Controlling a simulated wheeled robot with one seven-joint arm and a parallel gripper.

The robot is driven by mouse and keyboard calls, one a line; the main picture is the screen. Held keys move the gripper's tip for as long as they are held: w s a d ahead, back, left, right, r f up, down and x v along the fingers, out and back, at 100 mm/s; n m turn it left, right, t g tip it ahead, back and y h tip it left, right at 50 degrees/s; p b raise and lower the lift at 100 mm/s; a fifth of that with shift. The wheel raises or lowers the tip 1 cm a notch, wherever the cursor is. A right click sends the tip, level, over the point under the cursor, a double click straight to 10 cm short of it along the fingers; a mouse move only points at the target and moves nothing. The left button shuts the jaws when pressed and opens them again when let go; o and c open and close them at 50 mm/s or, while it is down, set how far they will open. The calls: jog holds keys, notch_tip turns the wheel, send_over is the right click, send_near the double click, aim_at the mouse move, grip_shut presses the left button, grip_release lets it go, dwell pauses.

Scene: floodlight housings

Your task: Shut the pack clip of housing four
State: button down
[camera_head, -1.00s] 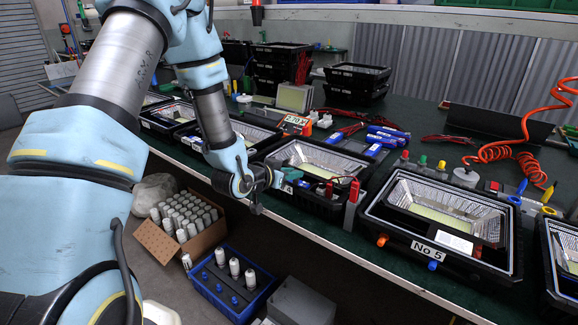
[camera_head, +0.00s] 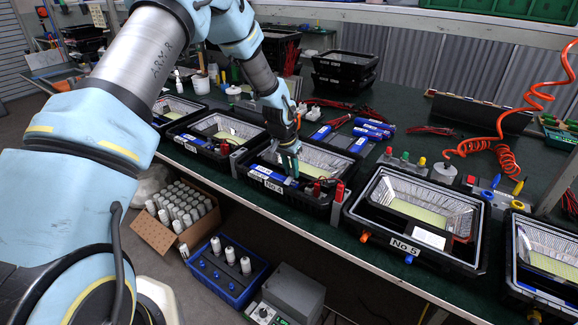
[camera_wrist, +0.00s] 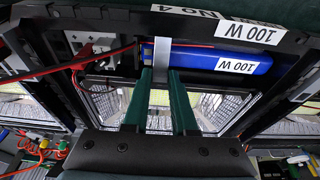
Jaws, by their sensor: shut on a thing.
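Housing four (camera_head: 246,163) is a black floodlight box marked No 4, with a reflector inside. A blue battery pack (camera_wrist: 215,60) marked 100 W lies along its front wall; part of it shows in the head view (camera_head: 262,172). The pack clip (camera_wrist: 161,58) is a pale grey strip across the pack, near its left end in the wrist view. My gripper (camera_wrist: 161,73) has its two green fingers shut on the clip, one finger on each side. In the head view my gripper (camera_head: 290,172) points down at the front of the housing. Whether the clip is latched cannot be told.
Red terminals (camera_head: 317,189) stand close to the right of my gripper. Housing No 5 (camera_head: 405,247) is further right, and another housing (camera_head: 178,138) is on the left.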

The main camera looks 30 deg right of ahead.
jog(key=shift+w+d+f+g+y, duration=0.2)
jog(key=shift+d+f+g+y, duration=0.25)
jog(key=shift+y, duration=0.45)
jog(key=c, duration=0.7)
grip_release()
jog(key=shift+f, duration=0.1)
jog(key=r+b, duration=0.1)
jog(key=r, duration=0.2)
jog(key=r+b, duration=0.1)
jog(key=r, duration=0.3)
jog(key=r+b, duration=0.2)
jog(key=r, duration=0.2)
jog(key=shift+s+a, duration=0.1)
jog(key=shift+a, duration=0.15)
jog(key=shift+f, duration=0.1)
